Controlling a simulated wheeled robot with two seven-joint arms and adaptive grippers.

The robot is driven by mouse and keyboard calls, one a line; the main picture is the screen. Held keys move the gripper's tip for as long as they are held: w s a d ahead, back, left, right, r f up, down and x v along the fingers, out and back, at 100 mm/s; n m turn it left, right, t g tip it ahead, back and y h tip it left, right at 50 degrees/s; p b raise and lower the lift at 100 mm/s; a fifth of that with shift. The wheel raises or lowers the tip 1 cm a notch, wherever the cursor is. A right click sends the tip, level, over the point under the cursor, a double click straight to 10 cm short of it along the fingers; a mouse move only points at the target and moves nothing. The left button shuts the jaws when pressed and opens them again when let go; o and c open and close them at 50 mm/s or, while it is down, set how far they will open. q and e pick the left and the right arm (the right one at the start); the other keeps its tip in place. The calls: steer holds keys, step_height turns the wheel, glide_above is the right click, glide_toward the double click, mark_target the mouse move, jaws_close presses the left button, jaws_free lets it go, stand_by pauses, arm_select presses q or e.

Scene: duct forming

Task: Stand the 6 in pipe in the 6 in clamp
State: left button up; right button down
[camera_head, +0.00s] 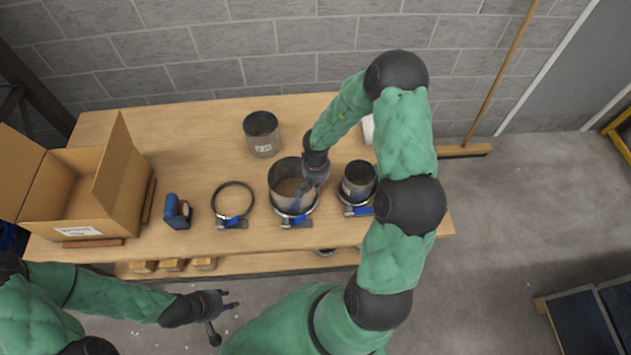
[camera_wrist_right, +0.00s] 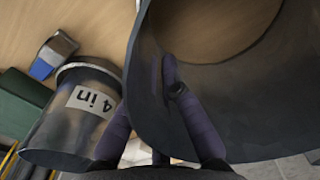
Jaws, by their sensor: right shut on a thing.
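A wide grey metal pipe (camera_head: 283,201), which I take for the 6 in pipe, stands roughly upright at the middle clamp (camera_head: 297,221). The clamp's ring shows around its lower end; I cannot tell whether the pipe is fully seated. No label shows on it. My right gripper (camera_head: 307,187) is shut on the right side of the pipe's wall. In the right wrist view the wide pipe (camera_wrist_right: 245,95) fills the upper right, with my right gripper's fingers (camera_wrist_right: 150,105) at its wall. My left gripper (camera_head: 226,300) is open and empty, off the table's front edge.
The 4 in pipe (camera_head: 357,182) stands in the right clamp (camera_head: 356,211), close to my right gripper. An empty clamp ring (camera_head: 232,201) lies left. Another labelled pipe (camera_head: 262,138) stands behind. A blue tool (camera_head: 176,211) and open cardboard box (camera_head: 128,185) are further left.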

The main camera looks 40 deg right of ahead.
steer(key=shift+f, duration=0.4)
steer(key=c, duration=1.3)
jaws_free()
step_height(320, 180, up, 12)
steer(key=shift+r, duration=0.1)
steer(key=shift+s, duration=0.1)
